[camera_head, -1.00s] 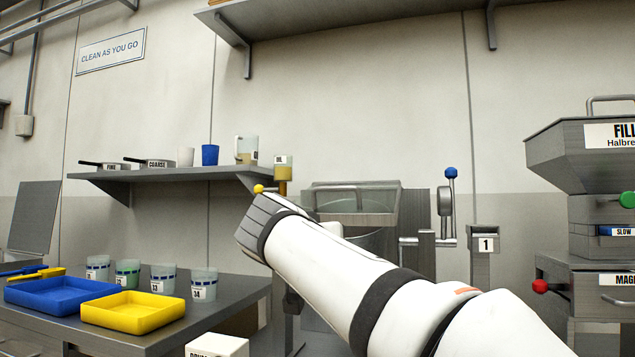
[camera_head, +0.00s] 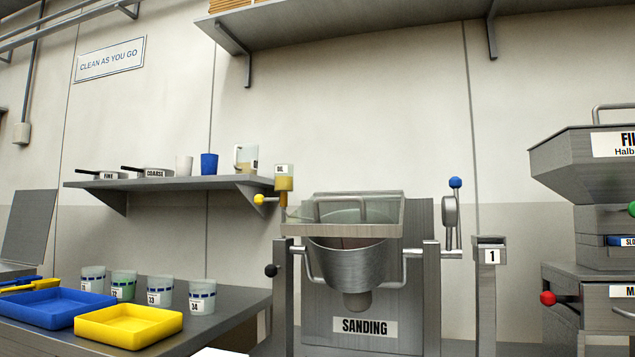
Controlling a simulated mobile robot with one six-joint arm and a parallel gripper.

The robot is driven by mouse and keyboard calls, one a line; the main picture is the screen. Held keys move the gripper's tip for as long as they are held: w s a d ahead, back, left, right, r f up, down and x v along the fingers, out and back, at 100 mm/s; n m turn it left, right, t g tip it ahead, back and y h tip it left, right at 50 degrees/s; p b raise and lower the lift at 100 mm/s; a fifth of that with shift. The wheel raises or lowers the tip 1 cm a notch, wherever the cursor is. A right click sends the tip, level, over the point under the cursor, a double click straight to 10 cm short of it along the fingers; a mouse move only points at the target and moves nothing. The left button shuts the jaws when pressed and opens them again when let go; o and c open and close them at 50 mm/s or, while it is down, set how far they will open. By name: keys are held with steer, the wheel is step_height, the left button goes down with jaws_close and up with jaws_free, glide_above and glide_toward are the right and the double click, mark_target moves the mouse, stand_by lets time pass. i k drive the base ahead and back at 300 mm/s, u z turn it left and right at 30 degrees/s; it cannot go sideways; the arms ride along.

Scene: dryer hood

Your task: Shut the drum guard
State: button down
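The drum guard (camera_head: 385,212) is a clear panel in a grey frame with a bar handle, on the machine labelled SANDING. It stands above the mouth of the metal drum (camera_head: 345,266), its front edge level with or just above the drum's rim. I cannot tell from this angle whether it is fully down. The drum hangs between two grey posts. A lever with a blue knob (camera_head: 455,183) rises at the drum's right, and a black knob (camera_head: 271,270) is at its left. My gripper is not in view.
A dark table at left holds a blue tray (camera_head: 58,308), a yellow tray (camera_head: 129,326) and several labelled cups. A wall shelf (camera_head: 165,182) stands above it. A post marked 1 (camera_head: 490,256) and a hopper unit (camera_head: 580,165) are at right. The drum's front is unobstructed.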

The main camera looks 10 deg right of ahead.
mark_target(349, 207)
steer(key=z, duration=0.9)
steer(key=k, duration=0.85)
steer(key=u, duration=0.65)
steer(key=i, duration=1)
steer(key=u, duration=0.05)
